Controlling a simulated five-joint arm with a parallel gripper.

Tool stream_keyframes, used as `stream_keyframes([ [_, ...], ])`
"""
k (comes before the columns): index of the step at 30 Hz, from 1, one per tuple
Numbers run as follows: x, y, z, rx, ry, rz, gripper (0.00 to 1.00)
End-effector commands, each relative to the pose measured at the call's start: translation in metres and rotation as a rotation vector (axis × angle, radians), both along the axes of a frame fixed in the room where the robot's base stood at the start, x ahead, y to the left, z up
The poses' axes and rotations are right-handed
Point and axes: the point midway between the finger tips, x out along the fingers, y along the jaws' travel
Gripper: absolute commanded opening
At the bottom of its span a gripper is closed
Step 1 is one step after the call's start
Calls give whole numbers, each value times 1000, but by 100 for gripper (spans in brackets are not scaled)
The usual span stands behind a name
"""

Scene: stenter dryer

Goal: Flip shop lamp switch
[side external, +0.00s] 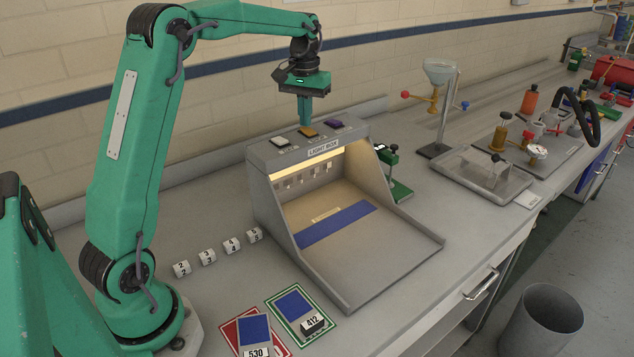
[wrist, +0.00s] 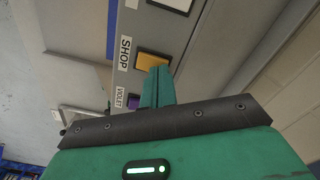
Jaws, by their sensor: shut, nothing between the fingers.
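The shop lamp switch is an orange rocker (side external: 308,133) in the middle of the row on top of the grey light box (side external: 262,180). In the wrist view the orange switch (wrist: 152,61) sits beside a label reading SHOP. My gripper (side external: 305,125) is shut and empty, pointing down over the top panel. In the wrist view my gripper's fingertips (wrist: 160,70) overlap the edge of the orange switch and hide part of it. I cannot tell whether they touch it. The inside of the box is lit with a warm glow.
A white switch (side external: 281,141) and a purple switch (side external: 334,124) flank the orange one closely. A blue strip (side external: 338,224) lies inside the box. Swatch cards (side external: 291,303) and small numbered blocks (side external: 207,256) lie in front and left. A funnel stand (side external: 440,105) stands to the right.

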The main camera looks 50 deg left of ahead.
Motion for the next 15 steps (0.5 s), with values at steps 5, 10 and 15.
stream_keyframes([
  [5, 0, 0, -2, 0, 1, 0, 0],
  [10, 0, 0, -4, 0, 1, 0, 0],
  [15, 0, 0, -6, 0, 1, 0, 0],
])
